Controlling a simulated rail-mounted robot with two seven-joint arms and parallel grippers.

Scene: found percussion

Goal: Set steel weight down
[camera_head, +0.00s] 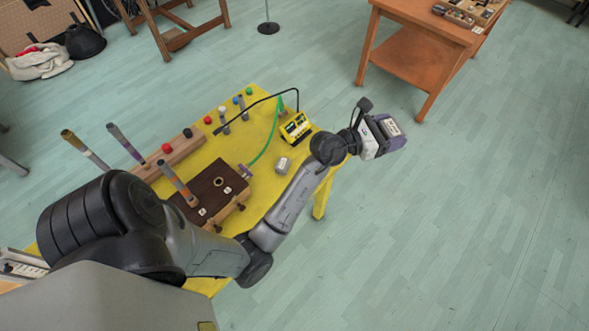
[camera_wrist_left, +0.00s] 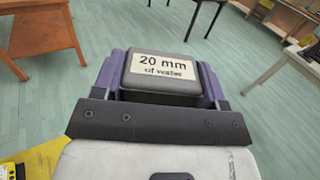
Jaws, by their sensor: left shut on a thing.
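My left gripper (camera_head: 382,136) is shut on a grey block, the steel weight (camera_head: 392,127), with a pale label on top. In the left wrist view the weight (camera_wrist_left: 165,72) sits between the two purple fingers, and its label reads "20 mm of water". The gripper holds it out past the right edge of the yellow table (camera_head: 262,190), over the floor in the head view. Its underside is hidden. My right gripper is not in view.
Coloured knobs and upright tubes stand farther left. A wooden table (camera_head: 428,55) stands behind. Floor to the right is clear.

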